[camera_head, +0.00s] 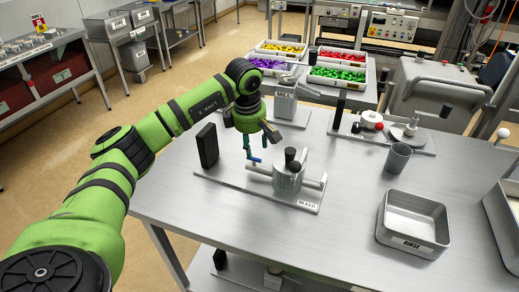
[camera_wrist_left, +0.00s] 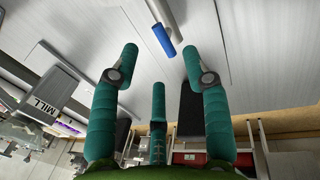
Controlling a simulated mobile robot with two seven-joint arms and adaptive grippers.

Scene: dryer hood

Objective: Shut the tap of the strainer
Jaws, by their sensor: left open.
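The strainer (camera_head: 288,180) is a grey ribbed cylinder with a dark knob on top and pipe stubs at its sides. It stands on a grey base plate on the steel table. A small blue lever (camera_head: 255,160), apparently the tap, sits at its left pipe. The blue lever also shows in the left wrist view (camera_wrist_left: 162,39), beside a grey pipe end. My left gripper (camera_head: 258,146) is open above and beside the lever. In the wrist view its teal fingers (camera_wrist_left: 160,58) are spread, with the lever ahead, between their lines and apart from them.
A black upright block (camera_head: 207,146) stands left of the strainer on the same plate. A mill (camera_head: 284,100) stands behind. A grey cup (camera_head: 398,157) and a rinse tray (camera_head: 412,222) are to the right. The table front between strainer and tray is clear.

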